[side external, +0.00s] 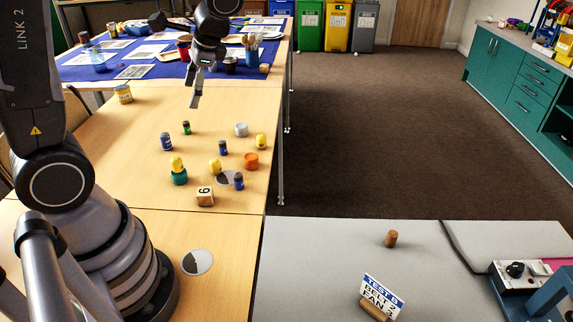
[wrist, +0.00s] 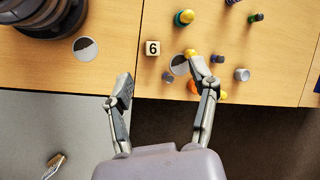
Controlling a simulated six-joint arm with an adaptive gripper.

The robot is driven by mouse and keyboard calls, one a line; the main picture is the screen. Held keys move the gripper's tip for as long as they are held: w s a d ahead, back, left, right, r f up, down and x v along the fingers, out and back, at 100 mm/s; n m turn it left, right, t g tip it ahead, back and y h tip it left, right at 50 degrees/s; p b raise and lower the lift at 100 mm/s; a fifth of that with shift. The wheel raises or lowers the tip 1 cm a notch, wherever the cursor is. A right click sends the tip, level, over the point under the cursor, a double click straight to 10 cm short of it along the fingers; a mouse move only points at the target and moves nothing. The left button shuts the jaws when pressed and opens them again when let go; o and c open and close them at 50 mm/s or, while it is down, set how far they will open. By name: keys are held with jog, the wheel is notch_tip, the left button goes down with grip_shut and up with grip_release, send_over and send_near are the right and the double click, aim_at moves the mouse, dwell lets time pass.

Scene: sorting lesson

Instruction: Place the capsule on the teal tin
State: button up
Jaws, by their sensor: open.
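The teal tin (side external: 180,178) stands on the wooden table with a yellow rounded piece (side external: 176,163) resting on its top. The tin also shows at the top of the wrist view (wrist: 180,20). Two similar yellow pieces stand on the table: one near the middle (side external: 214,167), one at the right (side external: 261,142). They are too small to tell which is the capsule. My gripper (side external: 195,100) is open and empty, raised above the table. In the wrist view its fingers (wrist: 162,80) are spread wide, the right one partly covering the small objects.
Around the teal tin stand an orange tin (side external: 251,161), a grey tin (side external: 241,130), several small dark bottles (side external: 223,148) and a numbered wooden cube (side external: 205,196). The table's right edge drops to the floor.

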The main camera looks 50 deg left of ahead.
jog(key=s+d+r+n+t+h, duration=0.3)
jog(key=s+d+r+t, duration=0.5)
jog(key=s, duration=0.3)
jog(key=shift+s+d+r+n+h, duration=0.2)
jog(key=shift+r+n+h, duration=0.25)
jog(key=shift+h, duration=0.45)
